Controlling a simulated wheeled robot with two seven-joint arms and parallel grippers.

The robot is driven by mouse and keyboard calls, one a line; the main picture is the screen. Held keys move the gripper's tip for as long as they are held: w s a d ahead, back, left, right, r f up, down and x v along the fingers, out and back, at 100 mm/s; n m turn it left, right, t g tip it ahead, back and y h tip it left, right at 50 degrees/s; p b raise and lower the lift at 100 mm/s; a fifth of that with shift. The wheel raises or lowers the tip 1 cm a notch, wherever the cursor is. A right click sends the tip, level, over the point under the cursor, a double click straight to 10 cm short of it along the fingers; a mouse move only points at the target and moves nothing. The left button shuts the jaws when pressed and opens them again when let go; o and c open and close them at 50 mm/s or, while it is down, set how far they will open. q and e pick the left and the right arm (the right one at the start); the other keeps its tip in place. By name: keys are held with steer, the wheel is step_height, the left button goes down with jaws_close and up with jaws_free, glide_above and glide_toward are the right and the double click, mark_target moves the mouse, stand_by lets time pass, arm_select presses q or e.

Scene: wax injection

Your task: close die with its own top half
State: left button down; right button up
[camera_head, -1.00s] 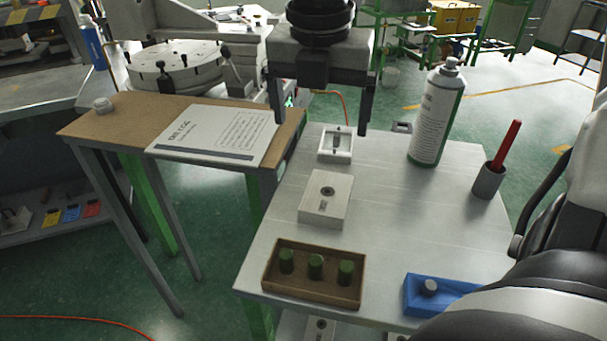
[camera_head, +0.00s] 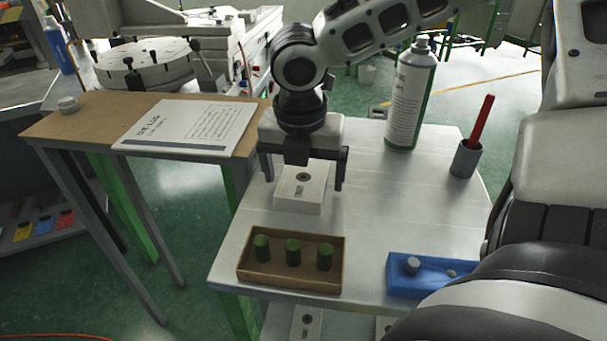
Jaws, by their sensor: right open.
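A pale die block (camera_head: 299,203) with a dark round hole and a small dark mark on its top lies on the metal table. It looks like a die half, but I cannot tell which. My right gripper (camera_head: 304,183) is above it, pointing down and open, with one finger on either side of the block. The fingers look apart from its sides, and nothing is held. The other die part, with an open cavity, is hidden behind my right gripper and wrist. My left gripper is not in view.
On the table (camera_head: 390,215) are a brown tray (camera_head: 290,279) with several green pieces, a blue holder (camera_head: 402,287), a spray can (camera_head: 410,95) and a grey cup (camera_head: 466,159) with a red stick. A paper (camera_head: 185,125) lies on the wooden bench. More blocks (camera_head: 306,322) are below.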

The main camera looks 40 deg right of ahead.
steer(key=shift+f, duration=0.25)
steer(key=c, duration=1.3)
steer(key=shift+r, duration=0.15)
